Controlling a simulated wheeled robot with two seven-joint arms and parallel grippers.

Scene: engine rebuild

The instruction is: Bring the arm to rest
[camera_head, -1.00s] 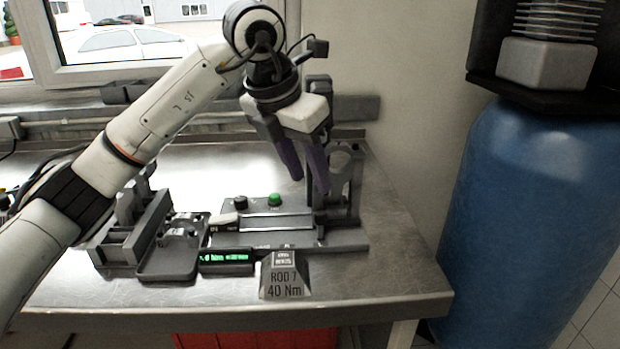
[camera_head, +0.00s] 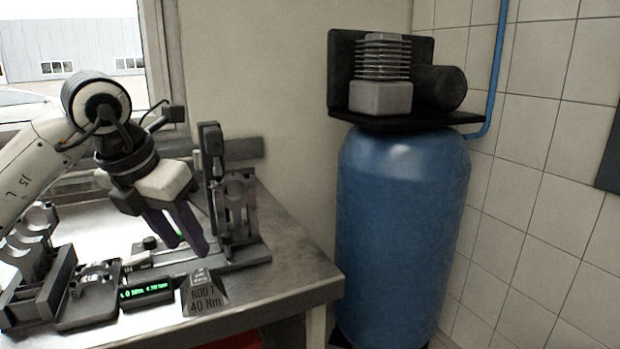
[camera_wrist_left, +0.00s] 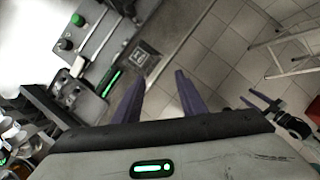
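My left arm comes in from the left in the head view. Its gripper (camera_head: 186,242) hangs over the bench fixture with its two purple fingers apart and nothing between them. In the left wrist view the same gripper (camera_wrist_left: 158,92) shows its fingers spread and empty, with the floor and the bench edge beyond. The fixture (camera_head: 240,258) with an upright grey bracket (camera_head: 212,165) stands behind and to the right of the fingers.
A sign reading "ROD 7 40 Nm" (camera_head: 205,296) and a lit green display (camera_head: 147,291) stand near the bench's front. Grey holders (camera_head: 38,290) are at the left. A blue tank (camera_head: 400,230) with a compressor on top (camera_head: 382,95) stands right of the bench (camera_head: 300,270).

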